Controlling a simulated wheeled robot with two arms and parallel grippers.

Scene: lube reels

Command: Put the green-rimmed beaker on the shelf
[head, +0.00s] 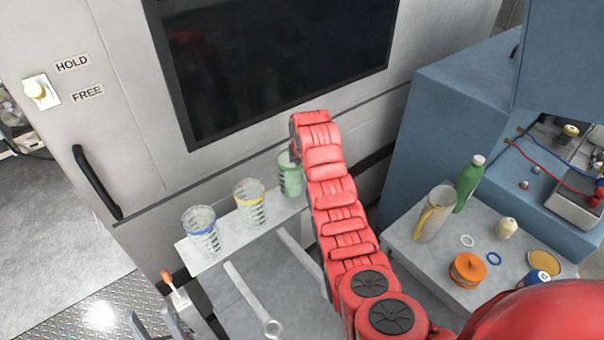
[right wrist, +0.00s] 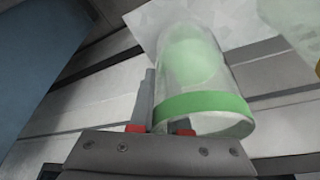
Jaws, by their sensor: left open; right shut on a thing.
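The green-rimmed beaker (head: 289,177) is at the right end of the narrow white shelf (head: 222,252), partly hidden by my red right arm. I cannot tell whether its base touches the shelf. In the right wrist view, the clear beaker with its green band (right wrist: 205,106) is in my right gripper (right wrist: 160,130), which is shut on its wall near the rim. The right gripper is hidden in the head view. My left gripper (head: 155,323) is open and empty at the lower left, below the shelf.
A yellow-rimmed beaker (head: 249,200) and a blue-rimmed beaker (head: 201,232) stand on the shelf to the left. At right, a side table (head: 410,255) holds a pitcher (head: 433,215), a green bottle (head: 469,183) and an orange jar (head: 467,270). A machine wall stands behind the shelf.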

